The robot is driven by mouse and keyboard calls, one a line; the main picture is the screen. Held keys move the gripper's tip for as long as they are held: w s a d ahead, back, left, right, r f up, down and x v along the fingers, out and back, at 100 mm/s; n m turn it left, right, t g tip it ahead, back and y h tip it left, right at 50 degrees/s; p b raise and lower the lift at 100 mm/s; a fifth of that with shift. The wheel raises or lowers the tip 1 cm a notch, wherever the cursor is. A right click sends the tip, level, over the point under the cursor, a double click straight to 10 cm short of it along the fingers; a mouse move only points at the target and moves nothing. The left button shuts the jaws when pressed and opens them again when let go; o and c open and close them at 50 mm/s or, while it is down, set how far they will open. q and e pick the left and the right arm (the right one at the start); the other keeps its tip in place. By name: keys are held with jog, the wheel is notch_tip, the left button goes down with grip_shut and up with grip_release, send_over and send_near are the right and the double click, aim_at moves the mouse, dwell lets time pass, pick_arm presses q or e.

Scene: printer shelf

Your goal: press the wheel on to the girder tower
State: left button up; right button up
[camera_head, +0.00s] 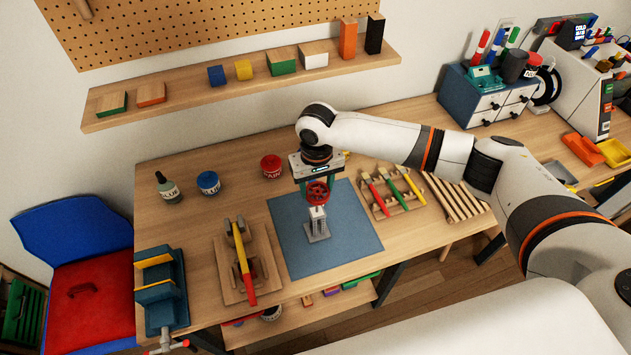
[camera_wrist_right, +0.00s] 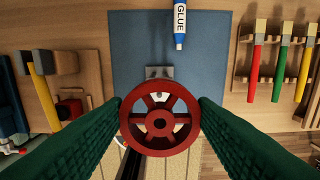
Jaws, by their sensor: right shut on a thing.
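My right gripper (camera_head: 317,182) has its two green fingers closed on either side of the red spoked wheel (camera_head: 317,193). In the right wrist view the wheel (camera_wrist_right: 160,120) sits between the fingertips, its hub facing the camera. The grey girder tower (camera_head: 317,226) stands upright on the blue mat (camera_head: 355,235), with a pale block at its top. The wheel is at the tower's top end in the head view; I cannot tell whether they touch. In the wrist view the wheel hides most of the tower, and a grey part (camera_wrist_right: 158,73) shows above it. My left gripper is not in view.
A tool rack (camera_head: 395,190) stands right of the mat and a wooden rack (camera_head: 245,260) left. Paint pots (camera_head: 271,166) stand behind.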

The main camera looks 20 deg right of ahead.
jog(key=b, duration=0.1)
send_over(316, 210)
jog(key=shift+w+d+f, duration=0.1)
jog(key=shift+w+f, duration=0.1)
jog(key=shift+f, duration=0.95)
jog(key=shift+w+d+f, duration=0.1)
jog(key=shift+w+f, duration=0.1)
jog(key=shift+f, duration=0.9)
jog(key=shift+r, duration=0.1)
jog(key=shift+a+p, duration=0.1)
jog(key=shift+p, duration=0.3)
jog(key=shift+f, duration=0.75)
jog(key=shift+f, duration=0.65)
dwell(0.3)
